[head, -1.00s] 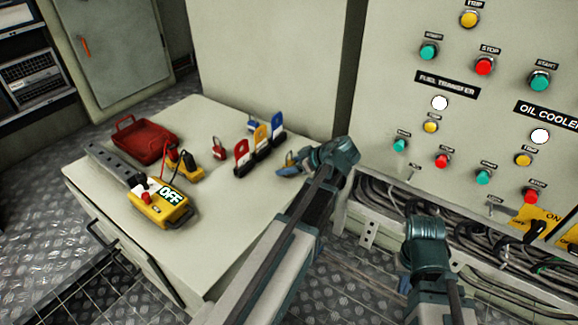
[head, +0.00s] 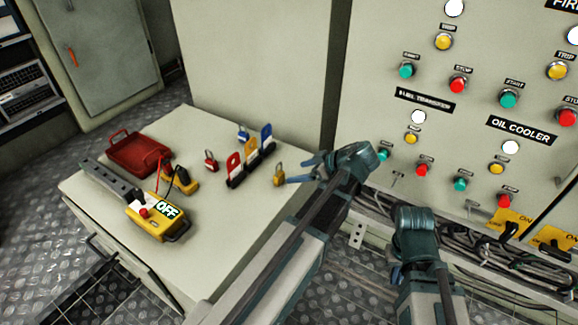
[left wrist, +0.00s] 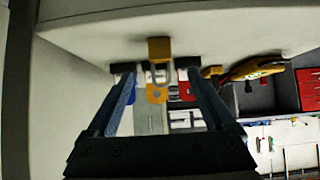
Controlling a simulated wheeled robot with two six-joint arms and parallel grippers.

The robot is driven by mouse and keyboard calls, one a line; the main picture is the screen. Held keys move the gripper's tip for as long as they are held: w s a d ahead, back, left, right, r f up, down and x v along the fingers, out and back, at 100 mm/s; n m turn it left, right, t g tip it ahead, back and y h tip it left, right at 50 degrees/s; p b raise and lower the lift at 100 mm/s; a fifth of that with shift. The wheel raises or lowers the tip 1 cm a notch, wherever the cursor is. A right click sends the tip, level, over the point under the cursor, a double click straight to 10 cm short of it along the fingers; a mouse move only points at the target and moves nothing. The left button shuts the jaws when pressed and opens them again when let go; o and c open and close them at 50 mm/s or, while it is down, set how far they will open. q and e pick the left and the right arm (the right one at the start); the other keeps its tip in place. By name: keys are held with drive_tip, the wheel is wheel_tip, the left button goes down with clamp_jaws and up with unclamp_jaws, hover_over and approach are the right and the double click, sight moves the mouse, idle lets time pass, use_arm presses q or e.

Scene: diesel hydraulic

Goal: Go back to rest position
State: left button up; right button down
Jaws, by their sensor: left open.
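My left gripper (head: 300,169) is open, with its fingers apart and pointing left over the right part of the cabinet top. A yellow padlock (head: 279,175) stands on the cabinet top just beyond the fingertips. In the left wrist view the yellow padlock (left wrist: 159,50) shows in line with the gap between the open fingertips (left wrist: 155,68), with nothing gripped. My right arm stands at the lower right of the head view, in front of the panel; its fingers are mostly hidden, so their state is unclear.
The cabinet top (head: 225,215) also holds a lockout rack (head: 251,158) with coloured tags, red (head: 211,160) and blue (head: 243,132) padlocks, a red tray (head: 138,152) and a yellow tester (head: 150,221). The button panel (head: 440,130) and loose cables (head: 470,255) lie close to both arms.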

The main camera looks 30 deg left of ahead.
use_arm(q)
drive_tip(key=shift+p+v, duration=0.65)
drive_tip(key=shift+v, duration=1.05)
use_arm(e)
drive_tip(key=shift+r, duration=1.05)
use_arm(q)
drive_tip(key=shift+d, duration=0.1)
drive_tip(key=s+d+f+m+g+h, duration=0.1)
drive_tip(key=s+d+f+m+h, duration=0.3)
drive_tip(key=s+d+m, duration=0.5)
drive_tip(key=s+d+f+m+h, duration=0.4)
drive_tip(key=s+d+m+h, duration=0.15)
drive_tip(key=d+m, duration=0.5)
wheel_tip(320, 180, up, 34)
drive_tip(key=s+m+p, duration=0.1)
drive_tip(key=p, duration=3.3)
drive_tip(key=shift+r, duration=0.2)
use_arm(e)
wheel_tip(320, 180, up, 34)
drive_tip(key=shift+r, duration=0.25)
